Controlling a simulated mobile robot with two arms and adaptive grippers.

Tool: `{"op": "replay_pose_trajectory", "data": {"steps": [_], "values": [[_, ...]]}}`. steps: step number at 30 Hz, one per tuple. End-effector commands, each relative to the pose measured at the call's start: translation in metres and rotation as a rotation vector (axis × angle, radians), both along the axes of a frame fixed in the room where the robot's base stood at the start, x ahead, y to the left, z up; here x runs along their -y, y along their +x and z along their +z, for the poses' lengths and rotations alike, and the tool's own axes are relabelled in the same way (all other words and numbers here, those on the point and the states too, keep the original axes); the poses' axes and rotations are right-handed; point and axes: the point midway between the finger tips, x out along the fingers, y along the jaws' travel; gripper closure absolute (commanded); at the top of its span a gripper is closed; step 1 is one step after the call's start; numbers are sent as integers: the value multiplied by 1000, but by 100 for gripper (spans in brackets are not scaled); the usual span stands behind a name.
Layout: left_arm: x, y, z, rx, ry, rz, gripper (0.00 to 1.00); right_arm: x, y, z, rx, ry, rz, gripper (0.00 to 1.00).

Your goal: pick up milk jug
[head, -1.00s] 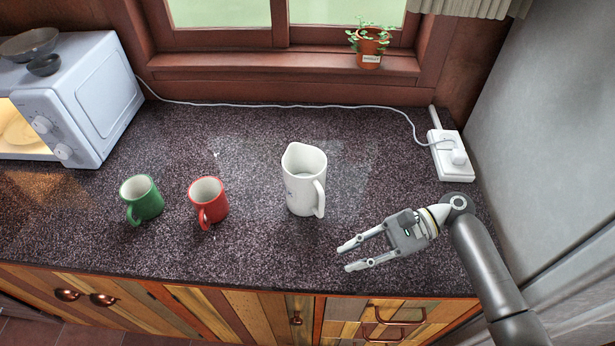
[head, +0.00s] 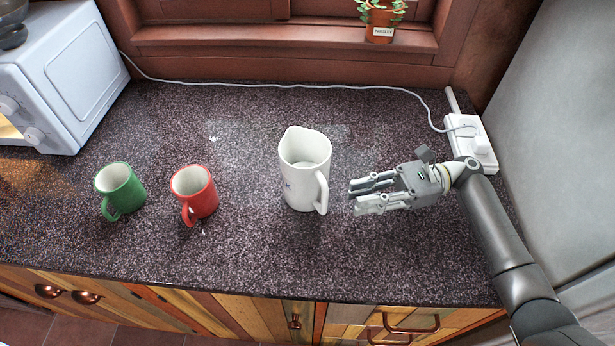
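The white milk jug (head: 301,180) stands upright in the middle of the dark speckled counter in the head view. Its handle (head: 322,192) is on the right side, facing my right gripper. My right gripper (head: 352,197) is just to the right of the jug, its fingers pointing left toward the handle. The fingers are apart with nothing between them, and a gap shows between the fingertips and the handle. My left gripper is not in the picture.
A red mug (head: 196,194) and a green mug (head: 121,190) stand left of the jug. A microwave (head: 62,80) is at the far left. A white cable runs along the back to a power socket (head: 472,143). A potted plant (head: 380,22) sits on the sill.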

Motion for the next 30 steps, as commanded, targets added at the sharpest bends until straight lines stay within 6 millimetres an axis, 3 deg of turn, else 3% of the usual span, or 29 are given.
{"op": "replay_pose_trajectory", "data": {"steps": [3,9,21,27,30], "values": [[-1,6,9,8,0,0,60,-18,-6,3,1,1,2,78],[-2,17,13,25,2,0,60,-30,-10,2,-1,-1,0,78],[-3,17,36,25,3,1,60,-76,-26,5,0,0,0,78],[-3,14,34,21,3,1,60,-78,-26,2,1,-1,-1,78],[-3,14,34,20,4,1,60,-78,-26,2,1,-1,-1,89]]}}
